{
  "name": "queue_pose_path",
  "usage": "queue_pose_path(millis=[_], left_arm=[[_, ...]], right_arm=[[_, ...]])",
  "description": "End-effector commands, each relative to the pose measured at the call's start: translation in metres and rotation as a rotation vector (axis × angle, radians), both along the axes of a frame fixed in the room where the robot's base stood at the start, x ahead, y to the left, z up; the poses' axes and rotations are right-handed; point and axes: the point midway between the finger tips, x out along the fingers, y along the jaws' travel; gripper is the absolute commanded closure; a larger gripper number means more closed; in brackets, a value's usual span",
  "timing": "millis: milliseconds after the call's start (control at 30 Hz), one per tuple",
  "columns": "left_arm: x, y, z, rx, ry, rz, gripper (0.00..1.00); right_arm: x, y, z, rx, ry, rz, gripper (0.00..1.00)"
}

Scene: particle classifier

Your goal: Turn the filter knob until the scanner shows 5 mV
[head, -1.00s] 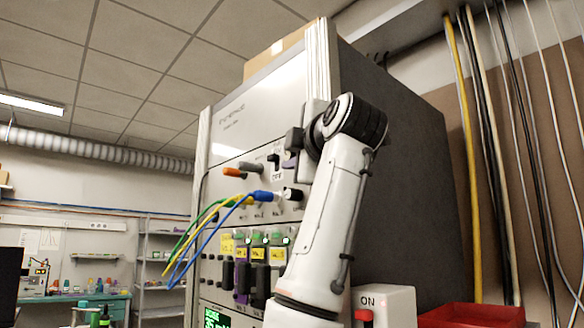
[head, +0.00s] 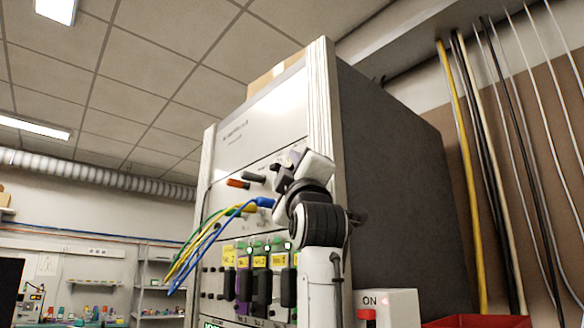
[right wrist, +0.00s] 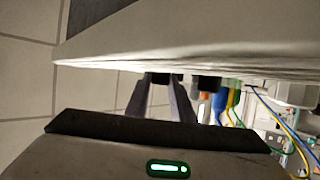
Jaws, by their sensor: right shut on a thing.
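My right gripper (head: 284,172) is at the upper right of the instrument's front panel. In the right wrist view its fingers (right wrist: 163,88) are shut on a dark knob (right wrist: 163,77), apparently the filter knob. In the head view the gripper and wrist hide that knob. The scanner's green display (head: 212,323) is only a sliver at the bottom edge of the head view, so its reading cannot be made out. My left gripper is not in view.
Green, yellow and blue cables (head: 205,240) hang from sockets left of my gripper. Modules with yellow labels (head: 245,262) sit below. A white box marked ON with a red switch (head: 367,314) and a red bin (head: 478,321) stand at lower right.

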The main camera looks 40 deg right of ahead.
Motion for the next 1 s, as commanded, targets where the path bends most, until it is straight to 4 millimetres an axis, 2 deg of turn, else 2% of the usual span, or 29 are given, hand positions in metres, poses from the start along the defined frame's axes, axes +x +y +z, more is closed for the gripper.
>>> queue_pose_path(millis=[433,467,567,867,1000], left_arm=[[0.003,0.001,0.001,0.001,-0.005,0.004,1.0],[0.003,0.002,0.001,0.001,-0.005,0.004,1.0],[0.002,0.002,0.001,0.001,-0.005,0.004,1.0],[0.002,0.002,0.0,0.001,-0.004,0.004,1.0],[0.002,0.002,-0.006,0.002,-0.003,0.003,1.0]], right_arm=[[0.002,0.0,-0.003,0.004,-0.006,0.0,1.0],[0.002,0.0,-0.003,0.004,-0.006,0.0,0.77],[0.002,0.0,-0.003,0.004,-0.006,0.0,0.6],[0.0,0.0,-0.002,0.002,-0.01,-0.001,0.6],[-0.008,0.004,-0.011,0.001,-0.01,-0.002,0.6]])
